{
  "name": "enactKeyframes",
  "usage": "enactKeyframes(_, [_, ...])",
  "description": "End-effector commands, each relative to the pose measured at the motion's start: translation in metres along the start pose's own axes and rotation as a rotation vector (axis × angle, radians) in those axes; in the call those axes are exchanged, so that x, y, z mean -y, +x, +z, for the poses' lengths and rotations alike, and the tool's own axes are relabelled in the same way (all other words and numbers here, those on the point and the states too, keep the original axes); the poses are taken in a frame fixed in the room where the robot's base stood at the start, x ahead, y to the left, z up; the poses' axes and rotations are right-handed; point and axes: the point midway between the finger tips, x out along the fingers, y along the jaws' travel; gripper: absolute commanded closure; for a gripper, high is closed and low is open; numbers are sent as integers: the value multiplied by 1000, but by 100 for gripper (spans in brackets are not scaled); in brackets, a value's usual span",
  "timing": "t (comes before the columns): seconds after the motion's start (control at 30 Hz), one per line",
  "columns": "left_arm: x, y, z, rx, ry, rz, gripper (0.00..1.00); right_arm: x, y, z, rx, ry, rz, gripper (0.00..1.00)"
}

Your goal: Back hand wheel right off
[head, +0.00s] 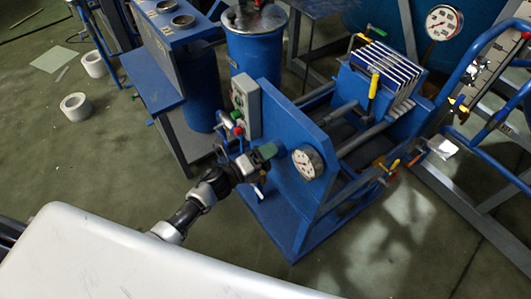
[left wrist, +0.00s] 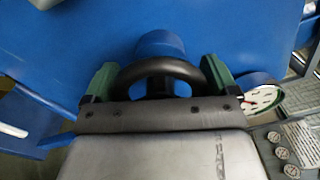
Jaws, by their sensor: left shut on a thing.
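The hand wheel (left wrist: 158,66) is a black ring on a blue hub (left wrist: 160,44) at the blue end plate of the press. In the left wrist view my left gripper (left wrist: 157,80) has one green finger at each side of the wheel's rim and is shut on it. In the head view my left gripper (head: 264,153) reaches the near face of the blue end plate (head: 300,190). There the gripper and wrist hide most of the wheel. My right gripper is in neither view.
A pressure gauge (head: 307,162) sits close to the right of my left gripper. A grey control box (head: 245,106) with buttons stands close behind it. White plates (head: 390,62) fill the press further back. Open green floor (head: 130,165) lies to the left.

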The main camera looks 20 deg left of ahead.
Motion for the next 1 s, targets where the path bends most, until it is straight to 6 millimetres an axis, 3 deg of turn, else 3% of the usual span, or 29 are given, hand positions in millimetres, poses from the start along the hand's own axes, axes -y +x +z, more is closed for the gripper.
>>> enactKeyframes(1.0, [-2, 0, 0, 1, -966, -1, 35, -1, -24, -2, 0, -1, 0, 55])
